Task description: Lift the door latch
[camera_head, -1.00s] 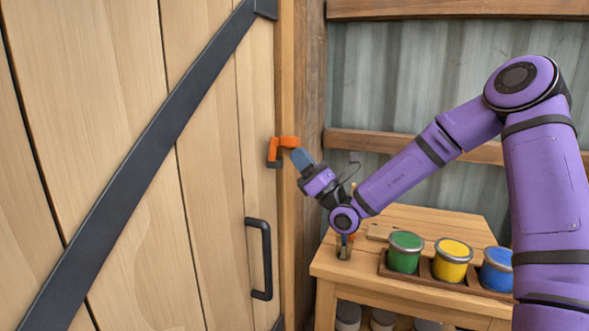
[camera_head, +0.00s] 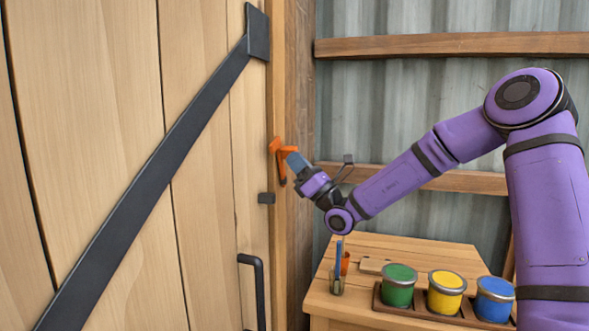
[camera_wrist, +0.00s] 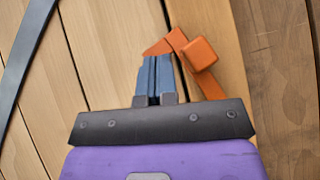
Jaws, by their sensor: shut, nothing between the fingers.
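The orange door latch (camera_head: 282,160) is on the wooden door frame beside the plank door (camera_head: 205,120). It stands tilted, raised clear of the small black catch (camera_head: 266,198) on the door edge. My gripper (camera_head: 291,160) is shut and empty, its blue fingers right against the latch or very near it. In the wrist view the shut fingertips (camera_wrist: 156,58) lie just below the left end of the latch, beside its orange knob (camera_wrist: 200,54). Whether they touch it I cannot tell for certain. The door appears closed.
A black handle (camera_head: 256,290) is on the door below the catch. A wooden bench (camera_head: 335,305) stands below my arm, with green, yellow and blue paint cans (camera_head: 446,291) in a tray and a small holder (camera_head: 337,285) with tools.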

